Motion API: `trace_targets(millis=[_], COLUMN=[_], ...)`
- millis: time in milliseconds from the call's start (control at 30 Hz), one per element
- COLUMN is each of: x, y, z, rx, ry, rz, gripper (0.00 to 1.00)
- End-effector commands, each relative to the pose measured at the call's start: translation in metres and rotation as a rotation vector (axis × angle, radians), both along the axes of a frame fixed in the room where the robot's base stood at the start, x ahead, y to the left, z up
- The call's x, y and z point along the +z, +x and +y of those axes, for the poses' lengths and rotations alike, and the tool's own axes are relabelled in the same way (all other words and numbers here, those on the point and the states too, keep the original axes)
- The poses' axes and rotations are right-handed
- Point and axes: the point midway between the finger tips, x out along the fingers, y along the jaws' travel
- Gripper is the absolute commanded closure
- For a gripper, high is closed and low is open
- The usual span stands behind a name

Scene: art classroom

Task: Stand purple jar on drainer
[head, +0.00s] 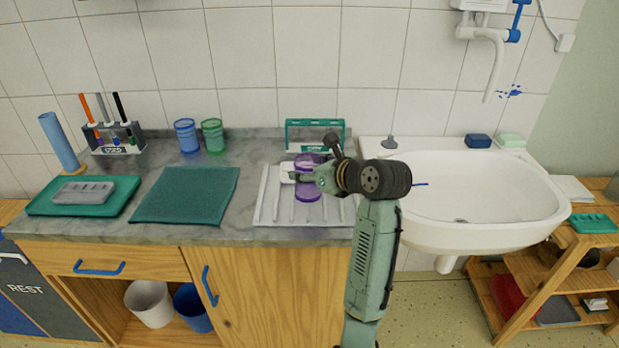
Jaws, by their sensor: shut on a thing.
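The purple jar (308,190) is see-through and upright at the white ribbed drainer (272,213), on the counter left of the sink. My gripper (304,177) is shut on the purple jar from the right, around its upper part. The jar's base appears over the drainer's ribs; I cannot tell whether it touches them. The gripper and wrist hide part of the jar's right side and the drainer's right part.
A blue jar (186,136) and a green jar (213,136) stand at the back. A teal cloth (186,195) lies left of the drainer. A teal-framed rack (315,123) stands behind it. The white sink (467,222) is on the right.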

Motion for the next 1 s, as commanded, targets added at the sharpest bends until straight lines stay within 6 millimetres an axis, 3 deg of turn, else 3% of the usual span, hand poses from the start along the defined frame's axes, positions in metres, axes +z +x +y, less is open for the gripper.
trace_targets(millis=[200, 567, 600, 867, 1000], x=[-0.028, -0.032, -0.032, -0.032, -0.032], y=[-0.001, -0.001, -0.001, -0.001, -0.001], z=[-0.001, 0.000, 0.000, 0.000, -0.001], rx=[-0.002, 0.000, 0.000, 0.000, 0.000], ry=[0.002, 0.001, 0.001, 0.001, 0.001], rz=[0.004, 0.001, 0.001, 0.001, 0.001], gripper=[0.84, 0.84, 0.47, 0.30, 0.29])
